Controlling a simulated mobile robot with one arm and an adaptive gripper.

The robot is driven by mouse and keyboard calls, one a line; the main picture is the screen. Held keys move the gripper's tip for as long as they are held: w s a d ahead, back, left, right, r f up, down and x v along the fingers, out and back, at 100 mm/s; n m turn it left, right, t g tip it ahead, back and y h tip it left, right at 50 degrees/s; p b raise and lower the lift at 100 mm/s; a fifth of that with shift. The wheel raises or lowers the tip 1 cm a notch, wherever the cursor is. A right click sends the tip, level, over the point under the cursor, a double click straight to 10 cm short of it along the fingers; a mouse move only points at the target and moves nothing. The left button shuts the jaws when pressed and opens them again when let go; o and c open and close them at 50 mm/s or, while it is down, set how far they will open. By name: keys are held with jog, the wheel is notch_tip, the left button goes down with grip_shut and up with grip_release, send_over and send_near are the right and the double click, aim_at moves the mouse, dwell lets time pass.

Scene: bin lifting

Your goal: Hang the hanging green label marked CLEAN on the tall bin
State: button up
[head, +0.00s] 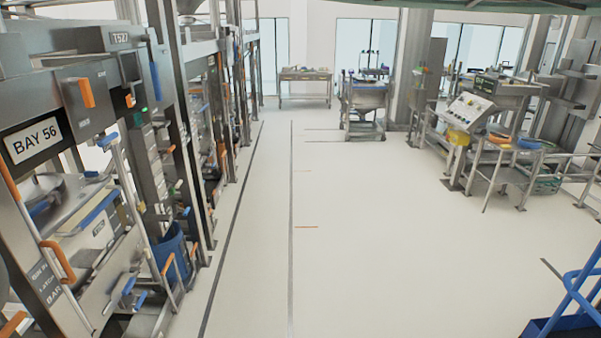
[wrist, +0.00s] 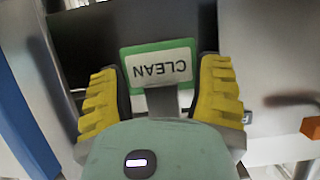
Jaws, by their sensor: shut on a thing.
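In the wrist view, the green label (wrist: 150,54) has a white face marked CLEAN, which reads upside down. It sits between the yellow ribbed fingers of my gripper (wrist: 164,80), which is shut on it. A grey metal strip below the label runs down between the fingers toward the palm. A dark panel and a pale metal surface lie behind the label. I cannot tell whether these belong to the tall bin, or whether the label touches them. The head view shows neither my gripper nor the label, and I cannot pick out the tall bin for sure there.
In the head view, a steel rack with a BAY 56 sign (head: 38,141) and orange handles fills the left side. A control console (head: 470,113) with railings stands at right, and a blue-framed cart (head: 575,300) at lower right. The middle floor (head: 380,240) is clear.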

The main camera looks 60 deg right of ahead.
dwell(0.3)
jog(key=o, duration=1)
jog(key=v, duration=0.7)
jog(key=shift+s, duration=0.3)
jog(key=shift+w+d, duration=0.1)
